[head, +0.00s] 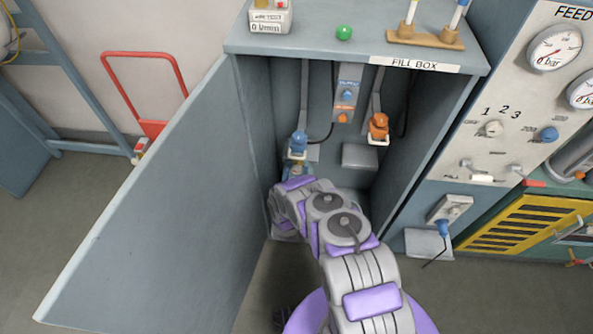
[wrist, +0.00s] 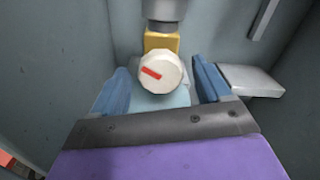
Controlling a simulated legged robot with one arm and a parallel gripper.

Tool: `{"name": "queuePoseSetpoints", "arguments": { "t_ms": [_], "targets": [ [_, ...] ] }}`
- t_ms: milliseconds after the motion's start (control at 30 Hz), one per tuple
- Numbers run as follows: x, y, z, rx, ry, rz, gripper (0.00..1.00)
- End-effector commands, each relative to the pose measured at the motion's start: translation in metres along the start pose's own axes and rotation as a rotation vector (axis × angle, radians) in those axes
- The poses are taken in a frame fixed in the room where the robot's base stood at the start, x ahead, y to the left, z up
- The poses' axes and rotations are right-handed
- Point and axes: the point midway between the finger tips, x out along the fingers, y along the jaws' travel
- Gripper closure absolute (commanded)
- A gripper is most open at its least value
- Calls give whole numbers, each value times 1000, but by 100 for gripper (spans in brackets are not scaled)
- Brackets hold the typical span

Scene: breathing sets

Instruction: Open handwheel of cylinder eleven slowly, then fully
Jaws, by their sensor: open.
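A white round handwheel (wrist: 161,73) with a red mark sits below a yellow valve block (wrist: 162,42) in the wrist view. My gripper (wrist: 163,88) is open, with one blue finger on each side of the handwheel. I cannot tell whether the fingers touch it. In the head view my arm reaches into the open fill box (head: 245,100), and my gripper (head: 297,172) is at its left inside, mostly hidden by my arm. The handwheel is hidden there. No cylinder number can be read.
The box door (head: 150,200) stands open at the left. An orange fitting (head: 378,127) and a grey ledge (head: 360,157) are to the right inside the box. A blue fitting (head: 298,143) is above my gripper. A gauge panel (head: 525,100) stands at the right.

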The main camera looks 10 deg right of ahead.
Motion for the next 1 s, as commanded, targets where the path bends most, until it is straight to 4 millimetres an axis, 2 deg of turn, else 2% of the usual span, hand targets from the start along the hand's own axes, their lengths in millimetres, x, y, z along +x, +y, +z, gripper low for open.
{"name": "queuePoseSetpoints", "arguments": {
  "t_ms": [200,500,1000],
  "targets": [
    [16,1,0,0,0,2,23],
    [18,1,0,-1,1,2,23],
    [18,1,0,-1,1,2,71]
  ]
}}
